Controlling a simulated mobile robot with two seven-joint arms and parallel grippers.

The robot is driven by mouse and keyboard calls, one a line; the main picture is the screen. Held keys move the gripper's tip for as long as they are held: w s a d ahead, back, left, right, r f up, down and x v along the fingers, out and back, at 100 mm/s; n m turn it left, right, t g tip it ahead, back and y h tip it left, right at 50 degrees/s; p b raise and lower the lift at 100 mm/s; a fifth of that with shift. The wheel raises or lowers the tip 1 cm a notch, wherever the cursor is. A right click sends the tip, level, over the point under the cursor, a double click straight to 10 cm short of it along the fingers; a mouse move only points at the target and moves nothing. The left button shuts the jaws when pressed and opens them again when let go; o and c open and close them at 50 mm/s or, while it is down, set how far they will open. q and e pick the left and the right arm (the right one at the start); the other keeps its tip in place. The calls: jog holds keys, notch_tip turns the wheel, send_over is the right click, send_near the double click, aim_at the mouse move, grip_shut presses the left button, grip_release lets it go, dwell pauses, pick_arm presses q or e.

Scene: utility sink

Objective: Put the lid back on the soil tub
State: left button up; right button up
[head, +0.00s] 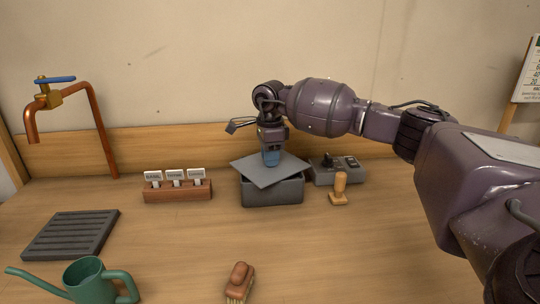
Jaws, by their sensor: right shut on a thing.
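The soil tub (272,193) is a dark grey box standing on the wooden bench near the middle of the head view. Its flat grey lid (252,172) is over the tub's opening, turned out of line with the rim, with corners jutting past it. I cannot tell whether lid and rim touch. My right gripper (271,158) points down above the lid's middle and is shut on the lid; a blue part shows there at the lid's top. The tub's inside is hidden by the lid. My left gripper is not in view.
A rack with white labels (178,191) stands left of the tub. A brush (239,282), green watering can (88,279), slatted grate (72,234) and copper tap (102,130) are farther off.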

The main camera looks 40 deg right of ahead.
dwell(0.9)
jog(key=o, duration=1.5)
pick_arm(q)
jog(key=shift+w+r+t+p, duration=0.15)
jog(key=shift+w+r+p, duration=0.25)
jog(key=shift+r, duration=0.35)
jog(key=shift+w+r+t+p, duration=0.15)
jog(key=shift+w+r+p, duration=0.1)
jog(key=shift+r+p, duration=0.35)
pick_arm(e)
jog(key=shift+r, duration=3.45)
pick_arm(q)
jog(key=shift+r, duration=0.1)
pick_arm(e)
jog(key=shift+c, duration=0.2)
grip_shut()
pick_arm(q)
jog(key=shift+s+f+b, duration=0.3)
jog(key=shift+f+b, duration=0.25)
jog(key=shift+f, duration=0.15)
pick_arm(e)
jog(key=shift+f, duration=2.5)
